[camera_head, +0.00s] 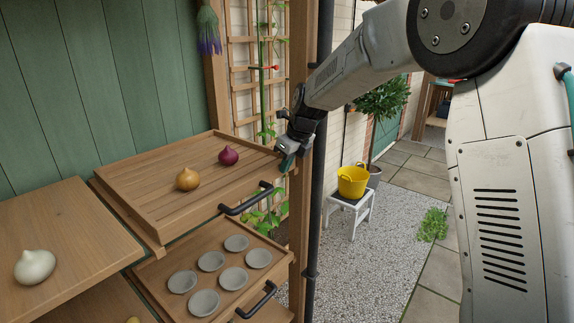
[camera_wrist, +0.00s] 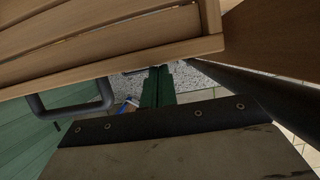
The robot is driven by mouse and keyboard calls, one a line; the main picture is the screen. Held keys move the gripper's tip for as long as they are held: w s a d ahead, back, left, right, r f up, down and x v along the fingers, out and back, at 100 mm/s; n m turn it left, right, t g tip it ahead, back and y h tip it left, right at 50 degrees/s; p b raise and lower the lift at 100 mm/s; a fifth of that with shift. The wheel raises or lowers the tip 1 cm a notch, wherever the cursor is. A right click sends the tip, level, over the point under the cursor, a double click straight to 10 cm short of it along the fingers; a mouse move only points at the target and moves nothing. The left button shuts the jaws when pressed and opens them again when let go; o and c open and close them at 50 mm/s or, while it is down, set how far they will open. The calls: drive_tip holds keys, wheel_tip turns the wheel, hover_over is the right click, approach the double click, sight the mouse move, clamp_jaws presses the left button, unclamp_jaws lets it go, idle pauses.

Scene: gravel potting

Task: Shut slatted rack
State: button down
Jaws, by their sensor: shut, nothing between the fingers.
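The slatted rack (camera_head: 145,178) is a wooden pull-out tray with a raised rim, standing out from the cabinet in the head view. A brown onion (camera_head: 187,179) and a red onion (camera_head: 228,156) lie on its slats. A black bar handle (camera_head: 247,200) is on its front face. My gripper (camera_head: 287,161) is shut and empty at the rack's far front corner. In the wrist view, the green fingertips (camera_wrist: 157,86) are together just beside the rack's edge (camera_wrist: 120,68), with the handle (camera_wrist: 70,108) to their left. I cannot tell whether they touch the rack.
Below, another pulled-out tray (camera_head: 226,289) holds several round grey dishes. A white onion (camera_head: 35,266) lies on the shelf (camera_head: 60,225) at left. A dark post (camera_head: 316,200) stands close right of my gripper. A yellow tub (camera_head: 352,181) sits on a white stool (camera_head: 347,214) over gravel.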

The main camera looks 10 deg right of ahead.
drive_tip(key=s+d+r, duration=0.5)
drive_tip(key=s+r, duration=0.1)
drive_tip(key=r, duration=0.3)
drive_tip(key=s+d+f+n+h, duration=0.1)
drive_tip(key=s+d+n, duration=0.1)
drive_tip(key=s+n, duration=0.7)
drive_tip(key=s+d+f+n+g+h, duration=0.1)
drive_tip(key=s+n, duration=0.8)
drive_tip(key=s, duration=0.9)
drive_tip(key=s+d+f+n+g, duration=0.1)
drive_tip(key=s+d+n, duration=0.3)
drive_tip(key=s+n, duration=0.6)
drive_tip(key=s, duration=0.4)
drive_tip(key=shift+f+h, duration=0.35)
drive_tip(key=shift+h, duration=0.05)
drive_tip(key=shift+d, duration=0.1)
